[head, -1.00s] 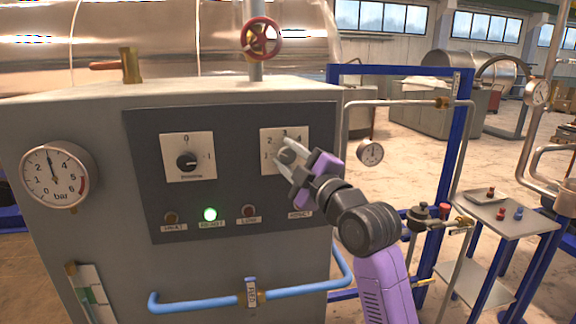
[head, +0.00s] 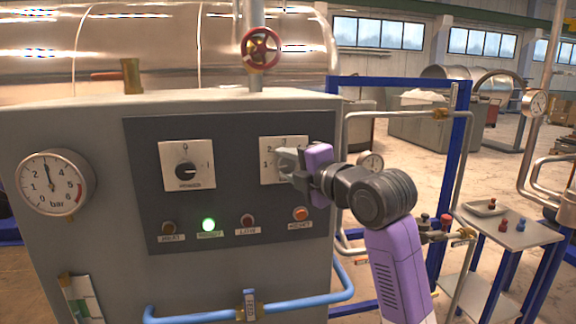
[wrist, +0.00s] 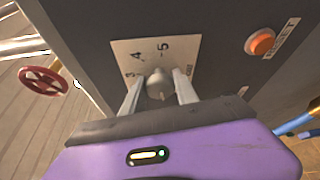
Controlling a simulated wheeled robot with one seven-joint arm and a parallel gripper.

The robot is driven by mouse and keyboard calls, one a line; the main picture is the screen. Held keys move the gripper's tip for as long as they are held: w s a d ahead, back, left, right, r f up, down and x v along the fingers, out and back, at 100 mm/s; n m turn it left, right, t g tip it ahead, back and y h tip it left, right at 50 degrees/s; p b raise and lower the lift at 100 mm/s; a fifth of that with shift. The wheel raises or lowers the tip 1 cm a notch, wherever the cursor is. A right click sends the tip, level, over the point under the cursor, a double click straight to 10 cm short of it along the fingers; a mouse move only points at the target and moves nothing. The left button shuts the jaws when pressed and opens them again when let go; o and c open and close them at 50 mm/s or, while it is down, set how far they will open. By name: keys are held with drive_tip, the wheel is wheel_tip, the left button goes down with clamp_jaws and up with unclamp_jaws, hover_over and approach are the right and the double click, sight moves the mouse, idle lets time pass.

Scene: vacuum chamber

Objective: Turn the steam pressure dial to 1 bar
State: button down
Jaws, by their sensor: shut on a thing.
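The steam pressure dial is a grey knob (wrist: 158,84) on a white numbered plate (head: 268,172), at the right of the dark control panel. In the wrist view the plate (wrist: 135,54) shows 3, 4 and 5 above the knob. My gripper (head: 284,162) is at the knob and covers much of it in the head view. In the wrist view its two fingers (wrist: 158,95) stand on either side of the knob, shut on it. The knob's pointer setting is hard to read.
A power switch (head: 189,171) sits left of the dial. Below are indicator lamps, the green one (head: 208,225) lit, and an orange reset button (head: 301,214). A pressure gauge (head: 52,183) is on the cabinet's left, a red valve wheel (head: 261,47) above, and a blue pipe (head: 200,318) below.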

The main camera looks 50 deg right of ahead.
idle(0.5)
drive_tip(key=c, duration=0.9)
unclamp_jaws()
drive_tip(key=shift+c, duration=0.2)
drive_tip(key=b+v, duration=0.1)
drive_tip(key=v, duration=0.6)
drive_tip(key=shift+s, duration=0.4)
